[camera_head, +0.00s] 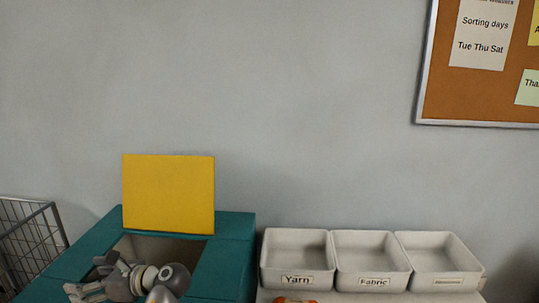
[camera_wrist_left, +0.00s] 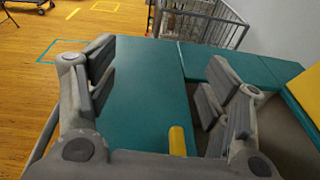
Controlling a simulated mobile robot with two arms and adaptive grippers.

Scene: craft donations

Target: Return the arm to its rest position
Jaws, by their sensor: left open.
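My left gripper (camera_head: 92,278) shows at the lower left of the head view, in front of the opening of a teal box (camera_head: 225,262). The box has a yellow lid (camera_head: 168,193) standing upright at its back. In the left wrist view the two fingers of my left gripper (camera_wrist_left: 158,92) are wide apart, with nothing held between them. Beneath them is the flat teal top of the box (camera_wrist_left: 145,100). A small yellow piece (camera_wrist_left: 177,141) shows near the right finger's base. My right gripper is in neither view.
Three white bins labelled Yarn (camera_head: 296,262), Fabric (camera_head: 372,265) and an unreadable word (camera_head: 440,262) stand right of the box. A wire cart (camera_head: 28,232) is at the left. An orange item (camera_head: 295,300) is cut off below. A noticeboard (camera_head: 470,95) hangs above.

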